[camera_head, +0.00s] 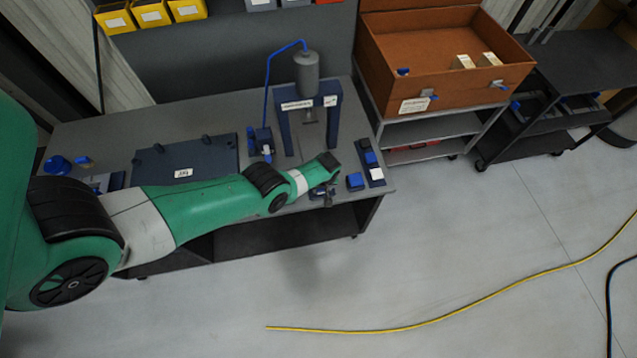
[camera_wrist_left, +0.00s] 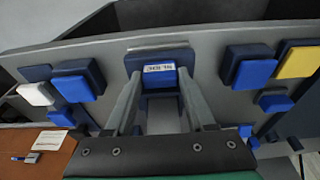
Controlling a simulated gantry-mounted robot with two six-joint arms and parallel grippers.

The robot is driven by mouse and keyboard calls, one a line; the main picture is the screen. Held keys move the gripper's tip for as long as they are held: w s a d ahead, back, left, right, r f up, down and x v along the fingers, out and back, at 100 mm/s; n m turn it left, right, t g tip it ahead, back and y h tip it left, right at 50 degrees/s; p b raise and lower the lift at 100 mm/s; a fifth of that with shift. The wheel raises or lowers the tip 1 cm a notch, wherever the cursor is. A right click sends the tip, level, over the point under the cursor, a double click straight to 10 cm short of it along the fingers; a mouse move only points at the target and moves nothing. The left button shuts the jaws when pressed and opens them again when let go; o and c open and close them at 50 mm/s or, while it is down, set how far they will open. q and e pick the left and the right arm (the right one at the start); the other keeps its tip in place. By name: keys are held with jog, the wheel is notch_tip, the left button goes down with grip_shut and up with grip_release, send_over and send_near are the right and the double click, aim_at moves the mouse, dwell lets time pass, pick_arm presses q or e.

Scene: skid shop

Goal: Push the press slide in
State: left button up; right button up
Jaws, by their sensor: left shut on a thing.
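The press (camera_head: 335,112) stands on the bench, a dark blue frame with a grey cylinder on top and a blue hose. My left gripper (camera_head: 328,198) is at the bench's front edge, in front of the press. In the left wrist view its two grey fingers (camera_wrist_left: 158,100) stand either side of a blue block with a white label (camera_wrist_left: 158,68), which looks like the press slide. The gripper is shut on it. The label is too small to read surely. My arm hides part of the bench front. My right gripper is not in view.
A blue block (camera_head: 355,181) and a dark strip with blue parts (camera_head: 370,160) lie right of my gripper. A dark labelled plate (camera_head: 185,160) lies on the bench (camera_head: 110,130). A brown box (camera_head: 440,90) stands on a cart at right. The floor in front is open, with a yellow cable (camera_head: 470,300).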

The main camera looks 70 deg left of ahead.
pick_arm(q)
jog(key=shift+a+f+b, duration=0.15)
jog(key=shift+a+b, duration=0.1)
jog(key=shift+b, duration=0.05)
jog(key=shift+w+a+b, duration=0.2)
jog(key=shift+a+b, duration=0.6)
jog(key=shift+a, duration=0.3)
jog(key=shift+a+b, duration=0.4)
jog(key=shift+a, duration=0.25)
